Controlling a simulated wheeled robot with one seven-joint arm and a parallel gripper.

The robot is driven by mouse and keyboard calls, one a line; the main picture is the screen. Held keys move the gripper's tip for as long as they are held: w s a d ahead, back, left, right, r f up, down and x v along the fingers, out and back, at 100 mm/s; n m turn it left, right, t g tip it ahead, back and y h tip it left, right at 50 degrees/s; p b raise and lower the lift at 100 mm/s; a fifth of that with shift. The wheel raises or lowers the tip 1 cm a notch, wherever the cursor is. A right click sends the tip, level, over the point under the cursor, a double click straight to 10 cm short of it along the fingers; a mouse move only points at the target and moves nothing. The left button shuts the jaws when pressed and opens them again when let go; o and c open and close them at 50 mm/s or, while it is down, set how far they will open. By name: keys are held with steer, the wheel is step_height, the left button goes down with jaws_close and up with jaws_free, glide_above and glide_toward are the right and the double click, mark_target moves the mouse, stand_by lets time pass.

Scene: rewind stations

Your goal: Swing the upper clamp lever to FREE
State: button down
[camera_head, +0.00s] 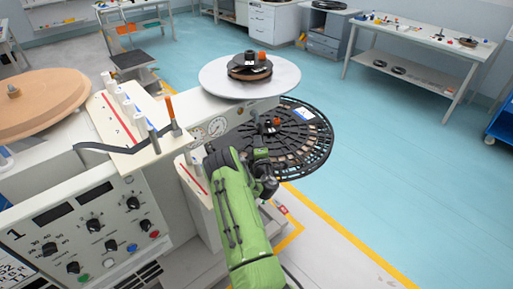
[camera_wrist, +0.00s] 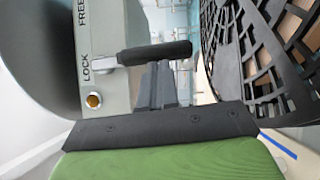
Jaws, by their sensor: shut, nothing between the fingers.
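The clamp lever (camera_wrist: 155,53) shows in the wrist view as a black grip on a metal arm, pointing right from a grey housing (camera_wrist: 108,20). Its arm lies beside the LOCK label (camera_wrist: 86,68); the FREE label (camera_wrist: 82,12) is higher in the picture. My gripper (camera_wrist: 158,70) is shut and empty, its fingertips just below the black grip in the picture. I cannot tell whether they touch it. In the head view my gripper (camera_head: 262,160) is beside the machine's gauges, and the lever cannot be made out there.
A brass-coloured button (camera_wrist: 93,100) sits below LOCK. A black slotted reel (camera_head: 318,150) is close on the right of my gripper, under a pale disc (camera_head: 220,75). The control panel (camera_head: 85,225) stands at left. The blue floor (camera_head: 400,170) is open at right.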

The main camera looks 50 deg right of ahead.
steer(key=s+d+r+n+t+h+b, duration=0.1)
steer(key=s+d+r+n+t+b, duration=0.1)
steer(key=d+n+b, duration=0.4)
steer(key=shift+d+r+n+t+b, duration=0.35)
steer(key=shift+d+t+b, duration=0.35)
steer(key=shift+d+b, duration=1.85)
steer(key=shift+s+a+r+b, duration=0.1)
steer(key=shift+a+r+b, duration=0.15)
steer(key=shift+a+b, duration=0.5)
